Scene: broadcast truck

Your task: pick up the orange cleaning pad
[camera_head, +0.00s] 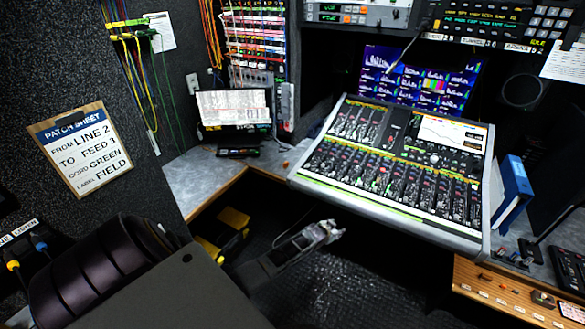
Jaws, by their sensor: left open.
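A small orange item (285,164) lies on the grey desk (200,178), left of the mixing console; it is too small to tell for sure that it is the cleaning pad. My left gripper (333,231) reaches in from the lower left over the dark floor, below the console's front edge. It is open, and I see nothing between its fingers. It is apart from the orange item, lower and to the right in the picture. My right gripper is not in view.
The mixing console (390,165) fills the centre right, with a blue binder (516,180) beside it. A small monitor (234,108) stands on the desk. Yellow items (233,218) sit low under the desk edge. A wooden panel (515,295) is at lower right.

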